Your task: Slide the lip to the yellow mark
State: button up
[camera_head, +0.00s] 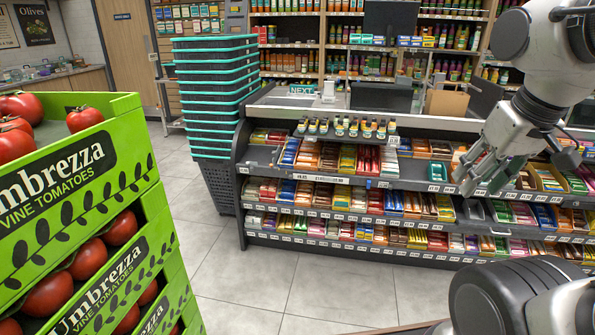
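The candy counter (240,172) has tiered dark shelves with front lips carrying price tags. A longer white label strip (320,178) sits on the upper shelf's front lip, left of centre; I cannot tell whether it is the task's lip. I cannot make out a distinct yellow mark among the yellow packets and tags. My gripper (476,174) is in front of the counter's right part, pointing down and left. Its grey fingers look apart, with nothing visible between them. It hides some candy behind it, and I cannot tell whether it touches the shelf.
Green tomato crates (75,215) are stacked at the near left. Teal-rimmed baskets (215,90) stand at the counter's left end. A small rack of bottles (345,133) stands on the counter's upper tier. Grey tiled floor (330,285) in front of the counter is clear.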

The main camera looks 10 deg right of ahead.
aim_at(252, 169)
jog(key=i+u, duration=0.45)
jog(key=i, duration=0.2)
jog(key=l+u, duration=0.1)
jog(key=u, duration=0.4)
jog(key=i+l+u, duration=0.25)
jog(key=u, duration=0.2)
jog(key=i+l+u, duration=0.15)
jog(key=l+u, duration=0.3)
jog(key=i+l+u, duration=0.1)
jog(key=l, duration=0.5)
jog(key=i+l, duration=0.1)
jog(key=l, duration=0.45)
jog(key=i+l+u, duration=0.15)
jog(key=l, duration=1.05)
jog(key=i+u, duration=0.05)
